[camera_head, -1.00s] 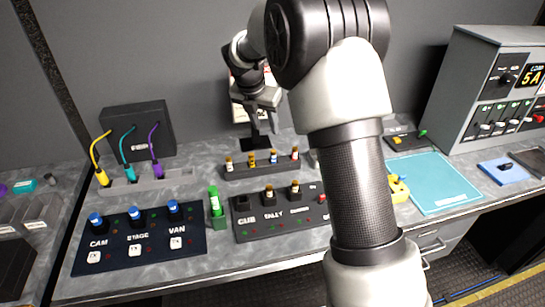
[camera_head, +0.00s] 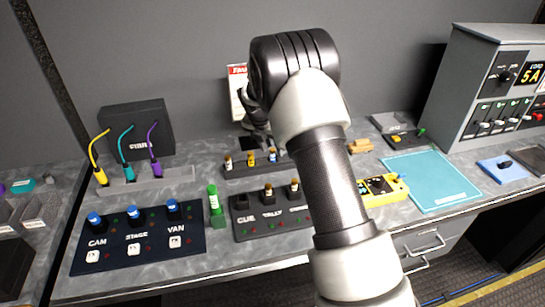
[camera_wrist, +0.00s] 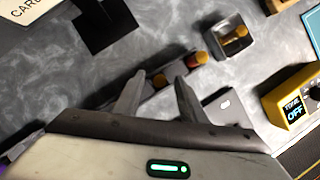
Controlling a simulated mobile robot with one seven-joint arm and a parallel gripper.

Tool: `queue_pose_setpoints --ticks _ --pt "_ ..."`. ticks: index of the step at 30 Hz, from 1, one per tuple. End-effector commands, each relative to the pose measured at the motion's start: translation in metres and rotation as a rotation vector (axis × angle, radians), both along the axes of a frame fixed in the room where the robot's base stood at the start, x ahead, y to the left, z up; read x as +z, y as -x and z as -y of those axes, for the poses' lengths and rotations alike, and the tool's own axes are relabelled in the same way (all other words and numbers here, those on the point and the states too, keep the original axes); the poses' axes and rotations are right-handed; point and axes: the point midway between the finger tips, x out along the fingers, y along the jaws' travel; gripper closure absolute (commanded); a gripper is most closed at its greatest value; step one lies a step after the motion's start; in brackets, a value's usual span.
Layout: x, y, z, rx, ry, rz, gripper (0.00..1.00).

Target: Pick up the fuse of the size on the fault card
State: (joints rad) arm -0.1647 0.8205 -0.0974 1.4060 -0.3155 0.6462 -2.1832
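The fuse rack (camera_head: 232,174) stands on the bench below the fault card, with several brown-capped fuses upright in it. A white-bodied fuse (camera_head: 228,163), a yellow-bodied fuse (camera_head: 251,160) and a blue-bodied fuse (camera_head: 273,157) show; its right end is hidden behind my arm. The fault card (camera_head: 238,88) shows a red header; its size text is unreadable. My gripper (camera_wrist: 160,77) is open and tilted above the rack. An orange-brown fuse cap (camera_wrist: 159,81) shows between the fingertips; I cannot tell which fuse. Another cap with a reddish body (camera_wrist: 196,59) lies beyond the right finger.
A front panel (camera_head: 252,229) with more capped fuses stands before the rack. A yellow tester (camera_head: 384,189) is at its right, reading OFF in the wrist view. A small tray (camera_wrist: 212,30) holds an orange-brown piece. A teal mat (camera_head: 430,180) lies clear at right.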

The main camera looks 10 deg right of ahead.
Motion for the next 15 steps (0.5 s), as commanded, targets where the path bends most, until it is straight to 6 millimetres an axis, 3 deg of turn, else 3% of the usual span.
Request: queue_pose_setpoints --ticks 5,12,15 --pt "0.0002 -0.0006 0.0001 -0.001 0.0 0.002 0.62" --pt "0.0003 -0.0005 0.0001 -0.001 0.0 0.002 0.99" --pt "0.0006 -0.0007 0.0001 -0.001 0.0 0.002 1.0"
